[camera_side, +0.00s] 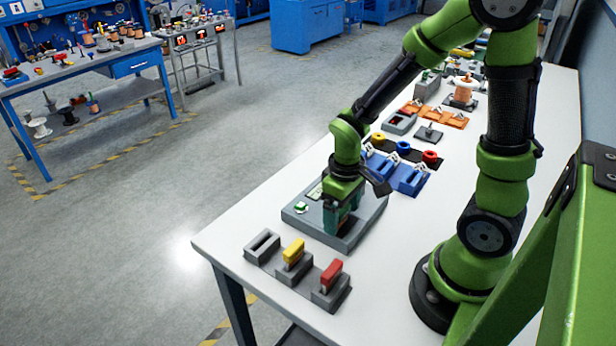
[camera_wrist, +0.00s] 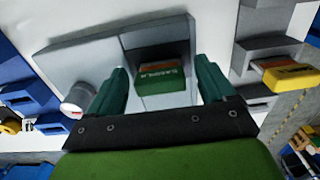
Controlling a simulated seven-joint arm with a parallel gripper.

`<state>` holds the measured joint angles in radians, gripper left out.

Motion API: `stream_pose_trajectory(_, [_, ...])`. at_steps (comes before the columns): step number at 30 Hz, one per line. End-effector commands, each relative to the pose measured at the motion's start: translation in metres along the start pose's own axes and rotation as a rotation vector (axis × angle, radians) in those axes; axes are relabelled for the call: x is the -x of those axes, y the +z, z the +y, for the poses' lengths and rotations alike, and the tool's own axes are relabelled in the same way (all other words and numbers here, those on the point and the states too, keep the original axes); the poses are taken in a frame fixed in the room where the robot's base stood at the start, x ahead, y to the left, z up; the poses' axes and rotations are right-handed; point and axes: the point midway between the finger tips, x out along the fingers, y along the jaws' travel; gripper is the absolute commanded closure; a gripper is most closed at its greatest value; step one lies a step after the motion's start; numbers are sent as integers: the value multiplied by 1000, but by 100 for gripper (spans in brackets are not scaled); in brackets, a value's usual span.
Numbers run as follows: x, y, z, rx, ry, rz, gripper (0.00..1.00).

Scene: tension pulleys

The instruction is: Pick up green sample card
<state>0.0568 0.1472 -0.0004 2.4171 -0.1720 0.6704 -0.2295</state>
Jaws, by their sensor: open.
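The green sample card (camera_wrist: 162,79) sits in a grey holder on the grey base plate (camera_wrist: 75,58) in the wrist view. White lettering shows along its green face, with an orange-brown strip above it. My gripper (camera_wrist: 162,68) is open, with one teal finger on each side of the card; I cannot tell whether either touches it. In the side view my gripper (camera_side: 338,228) points down over the base plate (camera_side: 362,228) and hides the card there.
In front stand an empty grey holder (camera_side: 262,246), a yellow card (camera_side: 293,251) and a red card (camera_side: 331,273) in holders. The yellow card also shows in the wrist view (camera_wrist: 290,77). Blue holders (camera_side: 411,180) stand behind.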

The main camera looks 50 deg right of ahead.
Motion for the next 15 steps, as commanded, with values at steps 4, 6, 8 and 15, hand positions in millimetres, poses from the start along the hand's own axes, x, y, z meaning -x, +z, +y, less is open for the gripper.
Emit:
stream_pose_trajectory(4, [-2,0,0,0,0,1,17])
stream_pose_trajectory(6, [-2,0,0,0,0,1,17])
stream_pose_trajectory(8, [-1,0,0,0,0,1,23])
stream_pose_trajectory(15, [-1,0,0,0,0,1,60])
